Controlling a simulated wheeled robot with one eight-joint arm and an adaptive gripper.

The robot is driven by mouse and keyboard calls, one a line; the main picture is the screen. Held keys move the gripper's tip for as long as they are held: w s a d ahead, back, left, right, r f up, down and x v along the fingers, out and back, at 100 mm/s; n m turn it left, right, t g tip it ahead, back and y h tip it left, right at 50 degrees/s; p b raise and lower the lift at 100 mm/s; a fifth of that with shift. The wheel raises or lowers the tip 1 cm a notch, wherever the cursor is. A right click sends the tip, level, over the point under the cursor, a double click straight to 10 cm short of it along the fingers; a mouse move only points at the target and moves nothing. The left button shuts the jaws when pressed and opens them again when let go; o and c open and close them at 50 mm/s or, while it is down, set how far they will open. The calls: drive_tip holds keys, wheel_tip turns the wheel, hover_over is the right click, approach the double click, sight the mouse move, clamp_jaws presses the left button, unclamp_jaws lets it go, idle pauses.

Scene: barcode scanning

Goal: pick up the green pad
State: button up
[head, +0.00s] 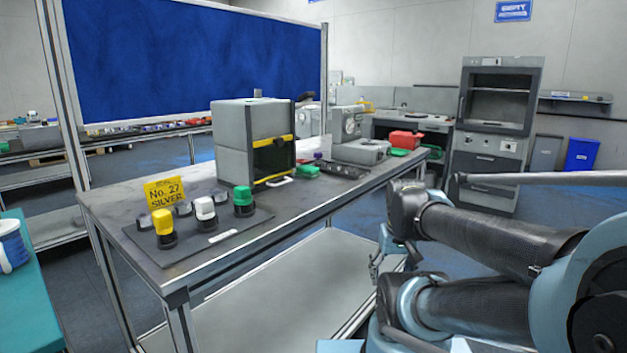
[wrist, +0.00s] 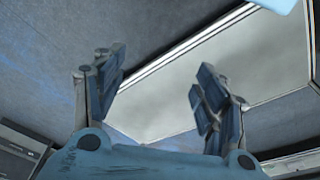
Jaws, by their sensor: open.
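Several green things show in the head view, and I cannot tell for sure which is the green pad. A flat green piece (head: 307,171) lies on the table beside the grey box machine. Another flat green piece (head: 399,152) lies farther back, near the red case. A green-capped black holder (head: 243,202) stands upright on the dark mat at the front. My gripper (wrist: 160,88) is open and empty in the wrist view. It is beside the table, low and apart from all the green things. None of them shows in the wrist view.
The table (head: 290,208) carries a grey machine (head: 232,145), a yellow sign (head: 165,192), yellow-capped (head: 163,225) and white-capped (head: 205,212) holders and a red case (head: 405,139). The table's near edge and lower shelf (head: 290,280) lie beside my arm.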

idle(0.4)
drive_tip(key=shift+o, duration=0.9)
drive_tip(key=w+a+r+n+y, duration=0.1)
drive_tip(key=w+a+r+n, duration=0.2)
drive_tip(key=w+r, duration=0.4)
drive_tip(key=w+a+r+n+y, duration=0.1)
drive_tip(key=w+a+r+n, duration=0.2)
drive_tip(key=w, duration=1)
drive_tip(key=w+a+r+n+y, duration=0.1)
drive_tip(key=w+a+r+n, duration=0.3)
drive_tip(key=w+r, duration=0.6)
drive_tip(key=shift+w+a+r+t, duration=0.1)
drive_tip(key=shift+a+r+t, duration=0.05)
drive_tip(key=shift+a+r, duration=0.45)
drive_tip(key=shift+w+a+r+t, duration=0.15)
drive_tip(key=shift+a+r, duration=0.25)
drive_tip(key=shift+r, duration=0.3)
hover_over(309, 167)
drive_tip(key=s+d, duration=0.2)
drive_tip(key=shift+w, duration=0.2)
drive_tip(key=shift+x, duration=2.5)
drive_tip(key=shift+a, duration=0.15)
drive_tip(key=shift+y, duration=0.3)
